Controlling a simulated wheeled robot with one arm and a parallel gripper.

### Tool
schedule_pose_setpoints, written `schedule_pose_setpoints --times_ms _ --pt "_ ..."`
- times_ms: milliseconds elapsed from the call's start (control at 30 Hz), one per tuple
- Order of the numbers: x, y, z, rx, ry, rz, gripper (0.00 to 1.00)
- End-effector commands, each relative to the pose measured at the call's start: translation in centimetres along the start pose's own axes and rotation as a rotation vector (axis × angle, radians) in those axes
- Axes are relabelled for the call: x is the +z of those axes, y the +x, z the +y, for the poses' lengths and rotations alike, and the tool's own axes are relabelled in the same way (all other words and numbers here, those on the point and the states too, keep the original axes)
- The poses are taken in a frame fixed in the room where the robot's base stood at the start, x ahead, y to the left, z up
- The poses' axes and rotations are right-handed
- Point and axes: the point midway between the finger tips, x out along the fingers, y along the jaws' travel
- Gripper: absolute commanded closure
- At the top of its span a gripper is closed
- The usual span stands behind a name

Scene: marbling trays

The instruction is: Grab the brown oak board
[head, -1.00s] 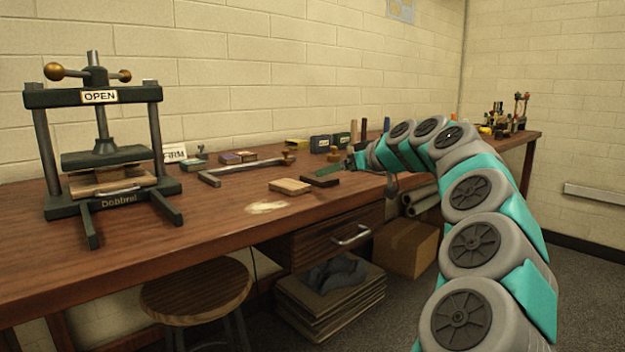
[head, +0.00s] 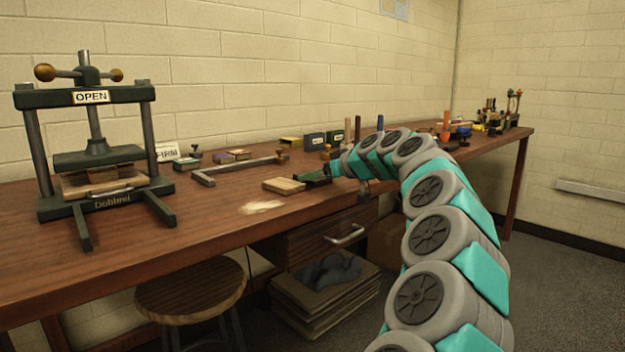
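A pale tan-brown board (head: 284,186) lies flat on the workbench (head: 205,225), near its front edge. A darker brown board (head: 318,182) lies just to its right. I cannot tell for sure from colour which one is the oak board. My gripper (head: 332,171) is low over the bench at the right end of the dark board, to the right of the pale board. A small green shape shows over the dark board, and I cannot tell if it belongs to my gripper. The fingers are too small and hidden to show their opening.
A press (head: 95,150) marked OPEN stands at the left with wooden pieces in it. A metal bar frame (head: 240,170) lies behind the boards. Small boxes (head: 314,141) and upright tools stand at the back. A stool (head: 190,288) stands in front of the bench.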

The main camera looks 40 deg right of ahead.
Motion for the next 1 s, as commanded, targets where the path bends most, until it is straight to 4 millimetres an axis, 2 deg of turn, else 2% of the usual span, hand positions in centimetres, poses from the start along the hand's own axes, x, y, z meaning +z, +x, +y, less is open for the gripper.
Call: schedule_pose_setpoints --times_ms 67,467,767,1000 --pt "0.0 0.0 0.0 0.000 0.000 0.000 0.34" --pt "0.0 0.0 0.0 0.000 0.000 0.000 0.79" --pt "-0.1 0.0 0.0 0.000 0.000 0.000 0.79" --pt "-1.1 -0.5 0.1 0.004 0.000 0.003 0.79"
